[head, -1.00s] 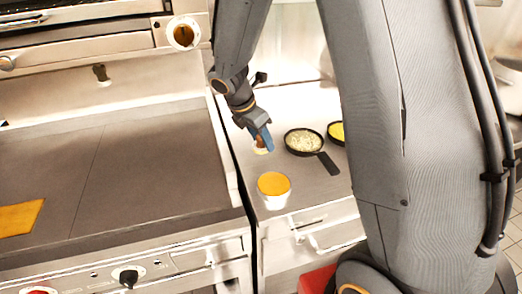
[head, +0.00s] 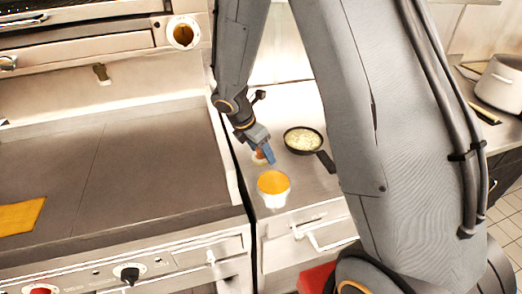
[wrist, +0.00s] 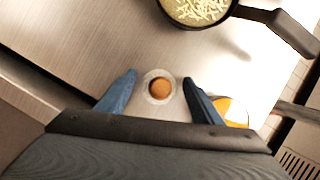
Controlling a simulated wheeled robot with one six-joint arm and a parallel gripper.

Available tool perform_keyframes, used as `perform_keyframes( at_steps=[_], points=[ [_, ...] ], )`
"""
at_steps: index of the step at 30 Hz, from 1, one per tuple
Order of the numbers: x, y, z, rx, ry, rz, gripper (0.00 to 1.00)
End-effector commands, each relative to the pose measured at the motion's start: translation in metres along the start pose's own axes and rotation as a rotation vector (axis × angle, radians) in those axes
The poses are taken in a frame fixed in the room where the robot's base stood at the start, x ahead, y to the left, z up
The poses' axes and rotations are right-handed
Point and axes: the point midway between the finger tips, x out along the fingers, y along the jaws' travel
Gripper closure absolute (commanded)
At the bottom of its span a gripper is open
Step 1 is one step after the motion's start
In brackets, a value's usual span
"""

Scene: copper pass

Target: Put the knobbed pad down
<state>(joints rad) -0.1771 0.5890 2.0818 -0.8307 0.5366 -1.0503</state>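The knobbed pad (wrist: 159,87) is a small pale disc with a round brown knob. In the wrist view it lies between the two blue fingers of my gripper (wrist: 158,88), with a visible gap on each side, so the gripper is open around it. It appears to rest on the steel counter (head: 290,105). In the head view the pad (head: 258,159) is partly hidden by my gripper (head: 266,154), at the counter's left part.
A white tub with an orange top (head: 273,190) stands just in front of my gripper; it also shows beside the right finger (wrist: 232,108). A black pan with pale shreds (head: 303,140) is to the right. The griddle (head: 130,160) is left, with an orange sheet (head: 18,215).

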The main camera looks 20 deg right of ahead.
Motion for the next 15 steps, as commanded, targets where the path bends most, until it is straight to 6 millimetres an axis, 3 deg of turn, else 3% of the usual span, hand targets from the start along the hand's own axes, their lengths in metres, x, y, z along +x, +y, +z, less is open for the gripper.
perform_keyframes(
  at_steps=[10,15],
  points=[
    [-0.002,0.0,0.001,0.0,0.0,0.0,0.37],
    [-0.016,0.001,0.002,0.001,-0.001,0.003,0.37]
  ],
)
